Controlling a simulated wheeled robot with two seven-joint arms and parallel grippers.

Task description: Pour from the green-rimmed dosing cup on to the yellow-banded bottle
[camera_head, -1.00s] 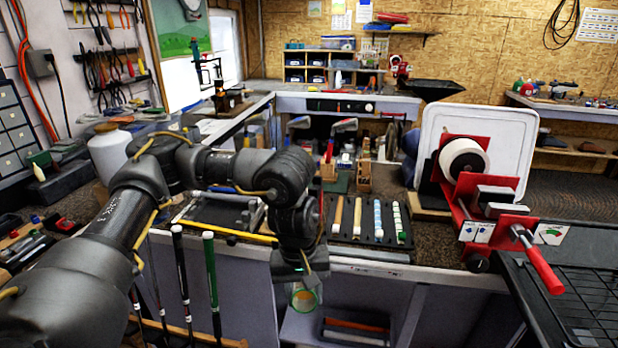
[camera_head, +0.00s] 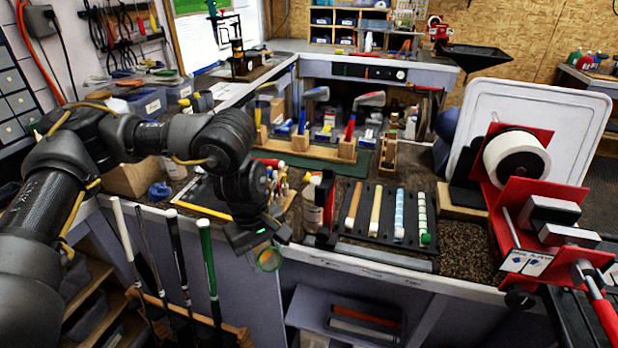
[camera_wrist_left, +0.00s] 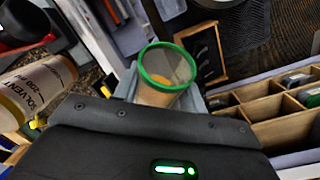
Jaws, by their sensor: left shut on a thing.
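My left gripper (camera_head: 262,238) is shut on the green-rimmed dosing cup (camera_head: 268,259), in front of the bench's front edge. In the left wrist view the clear cup (camera_wrist_left: 167,72) shows its green rim and something amber inside; the fingers around it are mostly hidden. A bottle (camera_head: 312,205) stands on the bench just behind and to the right of the gripper. My right gripper is out of view.
A dark tray of grips (camera_head: 388,220) lies right of the bottle. A red tape holder with a white roll (camera_head: 517,158) stands at the right. A shelf (camera_head: 350,318) is under the bench.

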